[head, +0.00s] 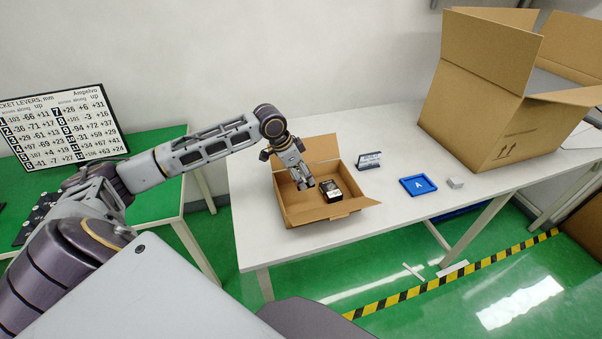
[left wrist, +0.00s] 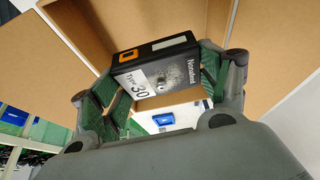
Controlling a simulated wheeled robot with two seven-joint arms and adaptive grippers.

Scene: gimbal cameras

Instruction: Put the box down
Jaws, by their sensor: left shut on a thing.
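A small black box (head: 331,190) with a white label shows inside the open cardboard carton (head: 330,214) on the white table. In the left wrist view the box (left wrist: 160,72) has an orange mark and reads "Type 30". My left gripper (head: 308,184) reaches down into the carton from the left and is shut on the box, one finger on each side. Whether the box touches the carton floor cannot be told. My right gripper is out of view.
A green table (head: 160,180) with a lettered board (head: 62,128) stands at left.

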